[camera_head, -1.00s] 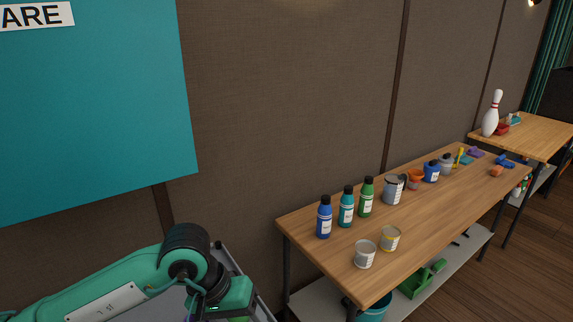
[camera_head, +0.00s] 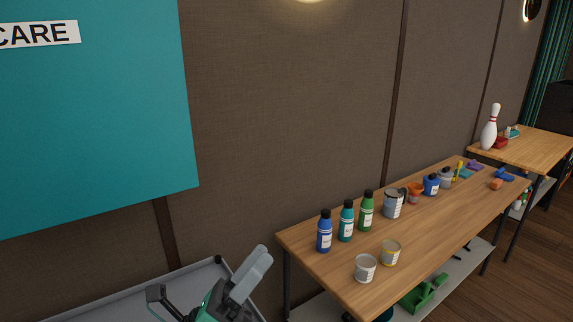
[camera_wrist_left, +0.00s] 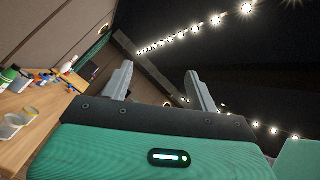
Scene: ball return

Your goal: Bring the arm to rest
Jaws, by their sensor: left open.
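My left gripper (camera_head: 205,280) is at the bottom of the head view, in front of a grey tray-like surface, its grey fingers pointing up. In the left wrist view the two fingers (camera_wrist_left: 158,85) stand wide apart with nothing between them. The gripper is open and empty. It is left of the wooden table (camera_head: 325,270) and apart from it. Most of my left arm is out of the head view. My right gripper does not show.
Bottles such as the blue one (camera_head: 324,232), cans and small tools stand on the wooden table. A grey tray-like surface (camera_head: 130,300) lies by the wall at lower left. A white bowling pin (camera_head: 489,128) stands on a farther table (camera_head: 540,150).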

